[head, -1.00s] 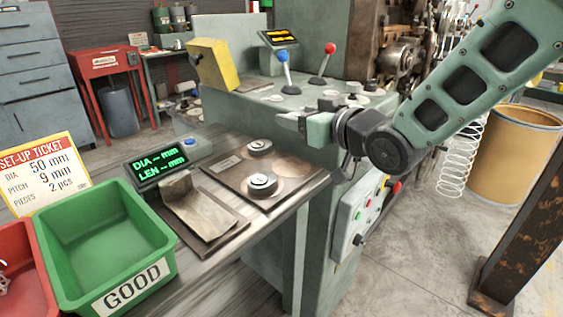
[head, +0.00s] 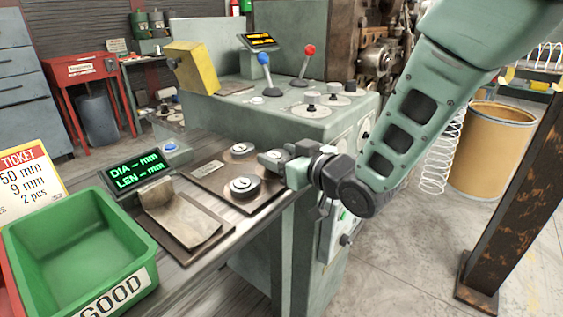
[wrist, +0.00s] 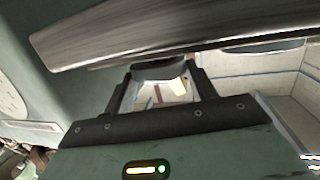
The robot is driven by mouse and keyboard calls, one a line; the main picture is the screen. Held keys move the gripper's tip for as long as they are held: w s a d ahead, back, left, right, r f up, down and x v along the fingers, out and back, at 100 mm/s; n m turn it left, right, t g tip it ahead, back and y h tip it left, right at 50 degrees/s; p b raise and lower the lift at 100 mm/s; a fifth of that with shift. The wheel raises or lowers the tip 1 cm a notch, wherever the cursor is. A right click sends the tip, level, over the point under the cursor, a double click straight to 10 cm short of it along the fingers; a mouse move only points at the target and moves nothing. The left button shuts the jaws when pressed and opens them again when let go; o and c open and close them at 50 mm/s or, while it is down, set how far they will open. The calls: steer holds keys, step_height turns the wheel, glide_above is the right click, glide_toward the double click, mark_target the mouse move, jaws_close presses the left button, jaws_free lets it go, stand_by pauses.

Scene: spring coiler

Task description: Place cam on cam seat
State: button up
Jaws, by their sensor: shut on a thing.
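My gripper (head: 270,158) is low at the right edge of the dark plate (head: 205,172) on the bench. In the wrist view its two fingers (wrist: 163,85) are closed on a dark grey disc, the cam (wrist: 160,70), seen nearly edge-on. Which spot is the cam seat I cannot tell for sure.
The green machine (head: 290,125) with levers and round knobbed discs (head: 311,109) stands behind. A gauge display (head: 138,172), a metal chute (head: 180,220) and a green bin (head: 85,250) are at left. A bench edge (wrist: 150,35) crosses the wrist view.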

steer(key=shift+f, duration=0.55)
steer(key=shift+f, duration=0.25)
steer(key=o, duration=1.1)
steer(key=shift+r, duration=0.1)
